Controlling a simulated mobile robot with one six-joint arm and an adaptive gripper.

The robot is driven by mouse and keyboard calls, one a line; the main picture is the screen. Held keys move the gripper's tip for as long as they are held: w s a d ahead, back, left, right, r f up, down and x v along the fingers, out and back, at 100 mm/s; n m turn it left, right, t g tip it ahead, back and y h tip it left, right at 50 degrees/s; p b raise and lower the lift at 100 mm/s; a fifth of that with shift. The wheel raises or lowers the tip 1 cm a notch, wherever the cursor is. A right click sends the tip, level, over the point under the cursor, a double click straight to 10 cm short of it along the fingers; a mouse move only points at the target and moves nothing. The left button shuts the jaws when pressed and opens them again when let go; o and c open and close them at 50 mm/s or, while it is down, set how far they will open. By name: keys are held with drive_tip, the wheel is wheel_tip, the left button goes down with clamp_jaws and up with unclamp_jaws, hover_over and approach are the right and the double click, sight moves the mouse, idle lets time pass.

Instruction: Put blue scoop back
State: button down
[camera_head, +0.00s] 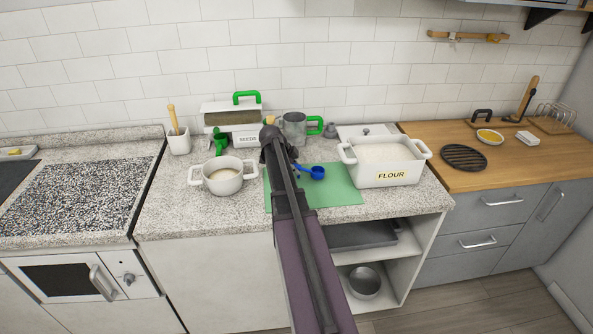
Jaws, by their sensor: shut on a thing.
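The blue scoop (315,172) shows just right of my wrist, over the green mat (338,190). Its handle runs left behind my arm. My gripper (289,161) is shut on the scoop's handle; the fingertips are mostly hidden by my arm. I cannot tell whether the scoop touches the mat or hangs a little above it. A white flour bin (390,175), labelled FLOUR and open, full of white powder, stands to the right of the scoop.
A white two-handled pot (223,181) stands left of the mat. Behind are a seeds box (234,133) with a raised lid, a green scoop (220,141), a metal jug (295,129) and a utensil holder (179,142). A white lid (365,131) lies behind the bin.

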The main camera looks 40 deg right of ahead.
drive_tip(key=shift+f, duration=0.2)
drive_tip(key=c, duration=0.5)
unclamp_jaws()
drive_tip(key=shift+r, duration=0.1)
drive_tip(key=shift+r, duration=0.1)
drive_tip(key=p+v, duration=0.2)
drive_tip(key=v, duration=0.1)
drive_tip(key=shift+d+p, duration=0.1)
drive_tip(key=shift+p, duration=0.2)
drive_tip(key=p+v, duration=0.7)
drive_tip(key=v, duration=0.2)
drive_tip(key=shift+p, duration=0.35)
